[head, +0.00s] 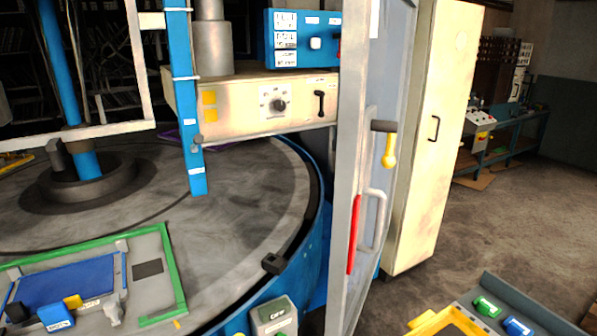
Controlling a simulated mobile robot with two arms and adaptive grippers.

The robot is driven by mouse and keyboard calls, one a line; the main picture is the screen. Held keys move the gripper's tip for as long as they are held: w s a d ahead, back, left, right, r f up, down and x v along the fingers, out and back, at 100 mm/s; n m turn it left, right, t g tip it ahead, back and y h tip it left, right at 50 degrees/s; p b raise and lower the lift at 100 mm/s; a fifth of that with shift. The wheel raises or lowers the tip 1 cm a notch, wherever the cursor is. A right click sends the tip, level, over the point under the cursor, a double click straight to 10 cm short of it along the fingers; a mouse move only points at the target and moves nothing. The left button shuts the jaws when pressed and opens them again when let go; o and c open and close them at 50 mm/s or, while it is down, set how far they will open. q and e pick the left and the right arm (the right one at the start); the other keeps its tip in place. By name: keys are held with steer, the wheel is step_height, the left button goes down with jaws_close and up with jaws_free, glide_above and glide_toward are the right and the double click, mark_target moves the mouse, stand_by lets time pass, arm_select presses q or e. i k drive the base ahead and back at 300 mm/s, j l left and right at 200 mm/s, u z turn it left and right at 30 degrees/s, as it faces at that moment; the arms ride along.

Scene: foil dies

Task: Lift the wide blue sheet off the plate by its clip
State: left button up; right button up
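The wide blue sheet (72,281) lies on a grey plate (150,292) with a green border, at the lower left of the head view. A bright blue block with a white label (57,317) and an orange-yellow piece sits at its front edge. A small grey-white piece (113,312) is just right of that block, and a black piece is at the left. I cannot tell which of these is the clip. The plate's front is cut off by the picture edge. Neither of my grippers is in view.
The plate rests on a large round grey table (245,205) with a blue rim. A blue post (187,110) hangs over it. An open grey door (350,200) with a red-and-grey handle stands at the right. A dark tray (545,312) holds green and blue pieces at the lower right.

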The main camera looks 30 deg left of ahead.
mark_target(93, 278)
steer(key=u, duration=2.3)
